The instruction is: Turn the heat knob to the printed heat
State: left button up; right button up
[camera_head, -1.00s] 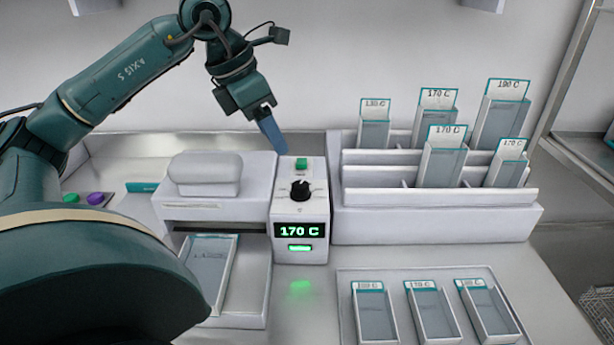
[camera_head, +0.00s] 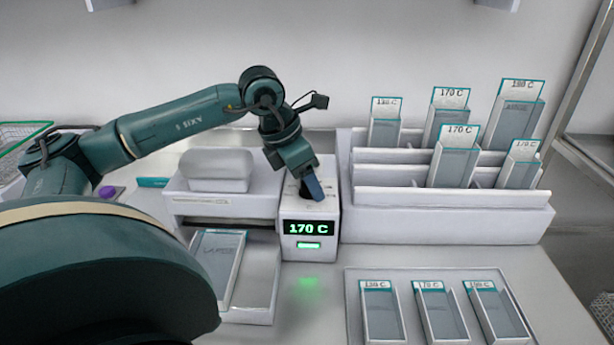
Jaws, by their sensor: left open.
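The white control box (camera_head: 311,252) stands in the middle of the bench. Its lit display (camera_head: 308,228) reads 170 C in green, with a small green light below. The black heat knob (camera_head: 305,191) on its sloped top is mostly hidden behind my left gripper (camera_head: 313,190). The left gripper is open, pointing down at the knob, with its blue finger in front of it. I cannot tell whether it touches the knob. The pouch (camera_head: 218,262) in the sealer's front tray carries print too small and blurred to read. My right gripper is not in view.
The white sealer (camera_head: 225,205) adjoins the box on the left. A white rack (camera_head: 440,222) on the right holds several pouches labelled with temperatures. A tray (camera_head: 352,300) with three pouches lies at front right. A purple button (camera_head: 107,191) shows at left.

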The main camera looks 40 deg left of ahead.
pick_arm(q)
jog(key=shift+c, duration=0.4)
jog(key=c, duration=0.9)
jog(key=shift+m, duration=0.3)
jog(key=m, duration=0.1)
jog(key=m+h, duration=0.1)
jog(key=m, duration=0.1)
jog(key=shift+w+a+g+h, duration=0.1)
jog(key=shift+g+h, duration=0.2)
jog(key=shift+g, duration=0.1)
jog(key=shift+w+m+g+h+p, duration=0.1)
jog(key=shift+m+g+h+p, duration=0.35)
jog(key=shift+m, duration=1.65)
jog(key=o, duration=1)
